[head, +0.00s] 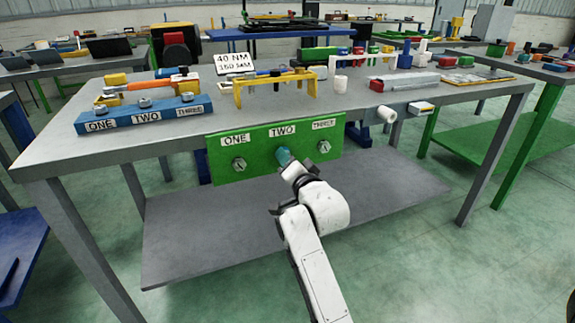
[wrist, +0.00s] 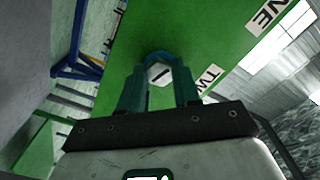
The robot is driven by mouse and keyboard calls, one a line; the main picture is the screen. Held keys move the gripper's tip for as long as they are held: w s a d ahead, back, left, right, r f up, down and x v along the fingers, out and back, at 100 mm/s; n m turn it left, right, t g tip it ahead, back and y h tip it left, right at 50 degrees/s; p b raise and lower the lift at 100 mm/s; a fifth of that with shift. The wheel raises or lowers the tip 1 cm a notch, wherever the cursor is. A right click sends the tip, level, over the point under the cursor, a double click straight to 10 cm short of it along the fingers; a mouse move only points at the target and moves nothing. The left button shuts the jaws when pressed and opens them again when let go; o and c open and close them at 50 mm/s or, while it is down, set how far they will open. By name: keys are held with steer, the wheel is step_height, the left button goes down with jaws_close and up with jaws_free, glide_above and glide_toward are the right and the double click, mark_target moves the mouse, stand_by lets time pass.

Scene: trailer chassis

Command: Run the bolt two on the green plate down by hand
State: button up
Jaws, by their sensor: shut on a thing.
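The green plate (head: 262,166) hangs upright on the front of the grey workbench, with labels ONE, TWO and THREE along its top. Bolt one (head: 239,164) and bolt three (head: 324,146) show as hex heads under their labels. My gripper (head: 284,156) is at the plate under the TWO label, hiding bolt two in the head view. In the wrist view the teal fingers (wrist: 160,85) are shut around the hex head of bolt two (wrist: 159,74), which has a dark line across its face. The green plate (wrist: 205,50) fills the view behind it.
A blue block (head: 145,118) with the same three labels stands on the bench (head: 60,155) at left. A 40 NM sign (head: 235,63) and a yellow bracket (head: 275,80) are behind the plate. A white cylinder (head: 387,114) juts from the bench front at right. A lower shelf (head: 190,245) lies beneath.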

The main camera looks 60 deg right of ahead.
steer(key=shift+s+d+f+m+b, duration=0.1)
steer(key=shift+m+b, duration=0.55)
steer(key=shift+m, duration=1.25)
steer(key=shift+f+m+b, duration=0.1)
steer(key=shift+m+b, duration=0.55)
steer(key=shift+m, duration=1.25)
steer(key=shift+r, duration=0.1)
steer(key=o, duration=0.8)
steer(key=shift+o, duration=1.3)
steer(key=shift+r, duration=0.1)
steer(key=v, duration=1)
steer(key=shift+s+a, duration=0.3)
steer(key=shift+a, duration=0.05)
